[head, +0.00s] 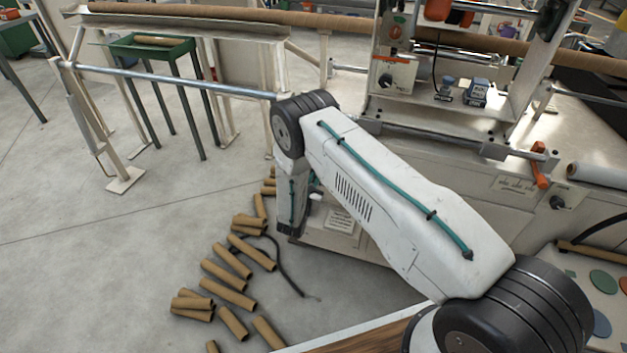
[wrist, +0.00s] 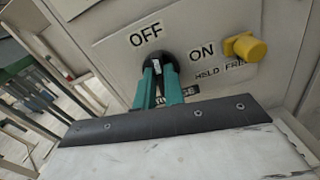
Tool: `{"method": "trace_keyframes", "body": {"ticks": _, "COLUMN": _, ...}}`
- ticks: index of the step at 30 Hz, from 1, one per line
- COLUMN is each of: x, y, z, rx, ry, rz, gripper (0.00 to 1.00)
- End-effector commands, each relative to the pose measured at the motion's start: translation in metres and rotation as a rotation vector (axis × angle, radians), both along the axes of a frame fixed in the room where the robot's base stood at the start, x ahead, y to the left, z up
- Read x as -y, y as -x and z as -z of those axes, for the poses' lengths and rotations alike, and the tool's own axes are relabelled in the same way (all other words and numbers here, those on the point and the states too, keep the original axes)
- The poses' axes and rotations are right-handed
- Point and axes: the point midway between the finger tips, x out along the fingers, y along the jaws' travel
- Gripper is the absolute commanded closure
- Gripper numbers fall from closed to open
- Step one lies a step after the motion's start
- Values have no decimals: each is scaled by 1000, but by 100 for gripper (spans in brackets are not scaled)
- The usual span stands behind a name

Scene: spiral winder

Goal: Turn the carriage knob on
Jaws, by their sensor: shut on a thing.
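The carriage knob (wrist: 154,68) is a dark round knob with a pale mark on a white panel (wrist: 215,25) in the wrist view. The word OFF stands above it and slightly left, ON to its right. The pale mark sits near the top of the knob, on the OFF side. My gripper (wrist: 158,76), with teal fingers, is shut on the knob, one finger on each side. A label below the knob is partly hidden by the fingers; only its end shows. In the head view my arm hides the knob and the fingers.
A yellow knob (wrist: 245,47) sticks out close to the right of ON, above the words HELD FREE. In the head view, several cardboard tubes (head: 228,291) lie on the floor left of the machine. A green tray stand (head: 150,48) stands at the back left.

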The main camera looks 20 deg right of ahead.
Motion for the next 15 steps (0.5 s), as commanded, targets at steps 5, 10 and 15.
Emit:
{"method": "trace_keyframes", "body": {"ticks": 5, "x": 1, "y": 1, "z": 0, "rx": 90, "ry": -124, "rz": 1, "gripper": 100}}
{"method": "trace_keyframes", "body": {"ticks": 10, "x": 2, "y": 1, "z": 1, "rx": 186, "ry": -256, "rz": 1, "gripper": 100}}
{"method": "trace_keyframes", "body": {"ticks": 15, "x": 3, "y": 2, "z": 1, "rx": 281, "ry": -387, "rz": 1, "gripper": 100}}
